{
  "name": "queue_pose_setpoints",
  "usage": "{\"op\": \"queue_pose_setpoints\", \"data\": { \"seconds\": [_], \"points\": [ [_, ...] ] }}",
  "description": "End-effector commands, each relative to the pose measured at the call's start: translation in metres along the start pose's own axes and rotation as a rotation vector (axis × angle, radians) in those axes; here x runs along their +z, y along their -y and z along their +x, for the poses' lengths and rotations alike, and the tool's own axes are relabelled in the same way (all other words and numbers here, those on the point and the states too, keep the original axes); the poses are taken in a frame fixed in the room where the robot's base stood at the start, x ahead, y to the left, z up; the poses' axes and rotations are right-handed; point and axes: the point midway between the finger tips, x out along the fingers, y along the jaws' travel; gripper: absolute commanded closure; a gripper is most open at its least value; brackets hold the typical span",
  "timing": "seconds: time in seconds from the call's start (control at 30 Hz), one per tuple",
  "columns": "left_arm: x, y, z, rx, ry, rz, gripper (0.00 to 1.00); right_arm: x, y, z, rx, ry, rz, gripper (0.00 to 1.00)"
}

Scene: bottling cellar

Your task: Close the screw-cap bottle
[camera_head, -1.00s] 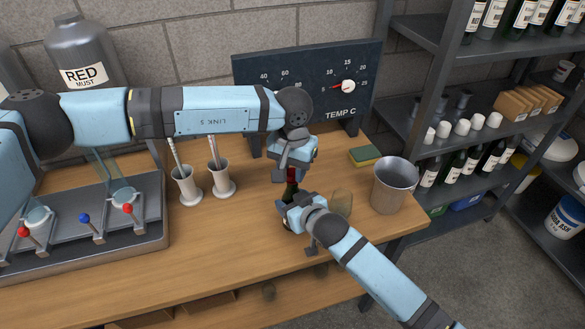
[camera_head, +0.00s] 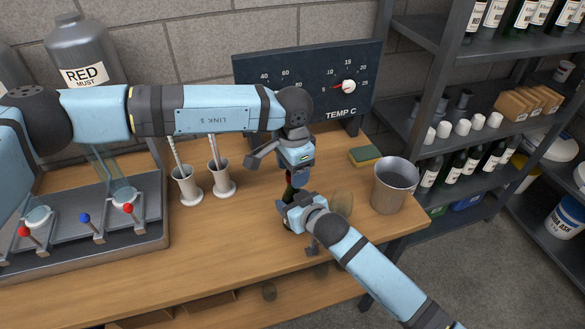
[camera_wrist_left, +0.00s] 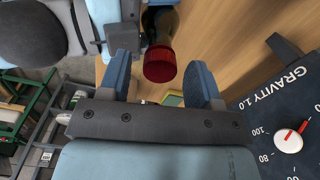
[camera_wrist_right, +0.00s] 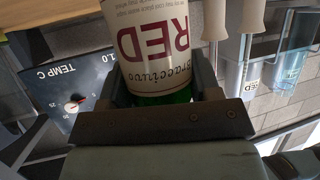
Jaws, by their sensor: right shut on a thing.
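A dark green bottle (camera_head: 289,192) stands on the wooden bench, with a red screw cap (camera_wrist_left: 160,62) on its neck. Whether the cap is tight I cannot tell. My right gripper (camera_wrist_right: 165,95) is shut on the bottle's body; its wrist view shows the cream label (camera_wrist_right: 150,50) reading RED and green glass below. My left gripper (camera_head: 291,176) is above the bottle, pointing down. In its wrist view the two blue fingers (camera_wrist_left: 160,80) are open on either side of the cap, with a narrow gap on each side. The bottle's lower part is hidden by my right gripper in the head view.
A metal bucket (camera_head: 390,190) and a sponge (camera_head: 364,156) are right of the bottle. Two white cups (camera_head: 221,182) with tubes stand left, beside a metal filler rack (camera_head: 150,215). A dial board (camera_head: 345,60) stands behind.

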Motion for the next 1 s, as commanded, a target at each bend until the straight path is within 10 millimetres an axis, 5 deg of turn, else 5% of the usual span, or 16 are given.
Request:
{"op": "queue_pose_setpoints", "data": {
  "seconds": [0.23, 0.53, 1.0],
  "points": [
    [0.0, 0.0, -0.008, -0.001, 0.0, -0.001, 0.42, 0.0, 0.0, 0.0, 0.0, 0.0, 0.0, 1.0],
    [0.0, 0.0, -0.043, -0.001, 0.0, -0.001, 0.42, 0.0, 0.0, 0.0, 0.0, 0.0, 0.0, 1.0],
    [0.0, -0.001, -0.045, 0.001, 0.0, -0.097, 0.46, 0.0, 0.0, 0.0, 0.0, 0.0, 0.0, 1.0]
  ]
}}
